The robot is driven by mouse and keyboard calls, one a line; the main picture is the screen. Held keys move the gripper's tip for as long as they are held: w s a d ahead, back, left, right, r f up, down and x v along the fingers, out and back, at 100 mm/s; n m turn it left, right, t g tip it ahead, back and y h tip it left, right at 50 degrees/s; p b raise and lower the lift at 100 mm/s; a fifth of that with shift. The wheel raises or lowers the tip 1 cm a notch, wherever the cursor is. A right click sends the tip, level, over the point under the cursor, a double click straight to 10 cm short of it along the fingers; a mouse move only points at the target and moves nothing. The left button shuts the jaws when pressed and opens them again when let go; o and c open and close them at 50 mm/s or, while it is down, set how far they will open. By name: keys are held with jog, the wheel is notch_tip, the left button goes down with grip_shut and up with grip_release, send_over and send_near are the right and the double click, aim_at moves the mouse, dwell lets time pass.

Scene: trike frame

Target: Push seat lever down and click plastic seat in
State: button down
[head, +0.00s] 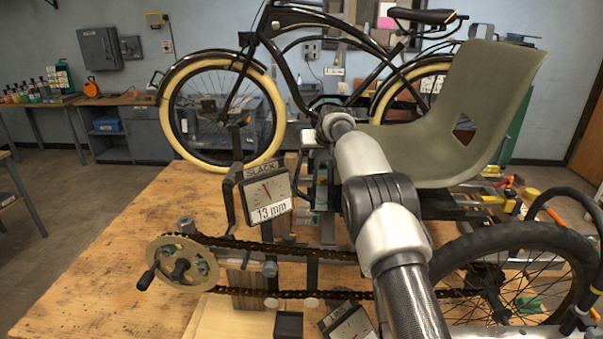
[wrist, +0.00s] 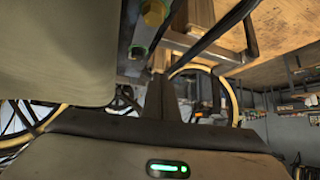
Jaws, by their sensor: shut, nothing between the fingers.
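The plastic seat (head: 485,95) is a grey-green shell with a square hole in its back. It sits above the frame at the right in the head view. In the wrist view the seat (wrist: 55,50) fills the upper left, close to my gripper. My gripper (wrist: 162,82) shows in the wrist view with its dark fingers together and empty, beside the seat's edge. In the head view my arm hides the gripper and the seat's front mount. I cannot pick out the seat lever for certain. A dark rod (wrist: 215,32) and a brass-coloured bolt (wrist: 154,13) lie beyond the fingertips.
The wooden bench (head: 90,265) has free room at the left. A chain runs from a crank sprocket (head: 182,262) below a slack gauge (head: 267,192) reading 13 mm. A black-tyred wheel (head: 520,238) stands at the right. A bicycle (head: 220,112) stands behind.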

jog(key=shift+a+f+p, duration=0.15)
jog(key=shift+a+f, duration=0.4)
jog(key=shift+f, duration=0.15)
jog(key=shift+a+f+p, duration=0.15)
jog(key=shift+a+f, duration=0.35)
jog(key=shift+f, duration=0.2)
jog(key=shift+f, duration=0.1)
dwell(0.9)
jog(key=shift+a+f, duration=0.25)
jog(key=shift+f, duration=0.05)
jog(key=shift+w+a+f+p, duration=0.1)
jog(key=shift+a+f+p, duration=0.35)
jog(key=shift+f, duration=0.2)
dwell(1.1)
jog(key=shift+d+r, duration=0.75)
jog(key=shift+r, duration=0.3)
jog(key=shift+r, duration=0.1)
